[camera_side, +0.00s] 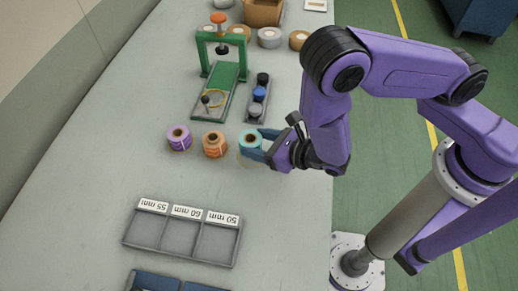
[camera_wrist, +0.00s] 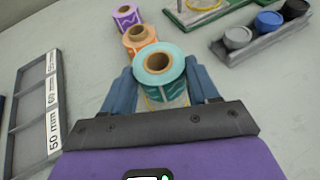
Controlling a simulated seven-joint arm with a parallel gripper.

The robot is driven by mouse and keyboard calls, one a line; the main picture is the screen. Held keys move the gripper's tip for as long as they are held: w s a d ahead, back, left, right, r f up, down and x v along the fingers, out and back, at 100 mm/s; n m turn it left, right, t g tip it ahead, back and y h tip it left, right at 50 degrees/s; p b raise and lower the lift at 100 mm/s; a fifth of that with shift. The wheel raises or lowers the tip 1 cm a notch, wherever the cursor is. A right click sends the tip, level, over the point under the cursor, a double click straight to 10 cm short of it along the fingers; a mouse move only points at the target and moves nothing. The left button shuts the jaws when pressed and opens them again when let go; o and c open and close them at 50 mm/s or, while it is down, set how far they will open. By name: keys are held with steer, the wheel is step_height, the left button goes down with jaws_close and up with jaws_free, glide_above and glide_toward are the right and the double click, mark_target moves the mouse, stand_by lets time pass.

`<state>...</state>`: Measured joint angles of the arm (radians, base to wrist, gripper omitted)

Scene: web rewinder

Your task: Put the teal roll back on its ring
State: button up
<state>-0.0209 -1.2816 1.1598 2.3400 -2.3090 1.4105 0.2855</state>
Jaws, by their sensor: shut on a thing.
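The teal roll (camera_side: 250,139) is upright between the blue fingers of my gripper (camera_side: 256,148), which is shut on it. In the wrist view the roll (camera_wrist: 158,64) sits between the two fingertips (camera_wrist: 160,82), its brown core facing up. A thin yellowish ring outline (camera_side: 245,162) shows on the table just below the roll; the roll and fingers hide part of it. The roll looks slightly above the table, but the exact gap is hard to tell.
An orange roll (camera_side: 214,144) and a purple roll (camera_side: 178,138) stand in a row to the left. A green press (camera_side: 226,75) and a grey holder with knobs (camera_side: 256,104) are behind. A labelled three-compartment tray (camera_side: 181,244) lies in front, with bare table between.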

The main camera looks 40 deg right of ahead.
steer(key=shift+f, duration=1.5)
steer(key=shift+f, duration=0.1)
steer(key=o, duration=1.2)
steer(key=shift+s+r, duration=0.2)
steer(key=shift+s, duration=0.1)
steer(key=v, duration=1.1)
steer(key=shift+d+r, duration=0.1)
steer(key=shift+d, duration=0.1)
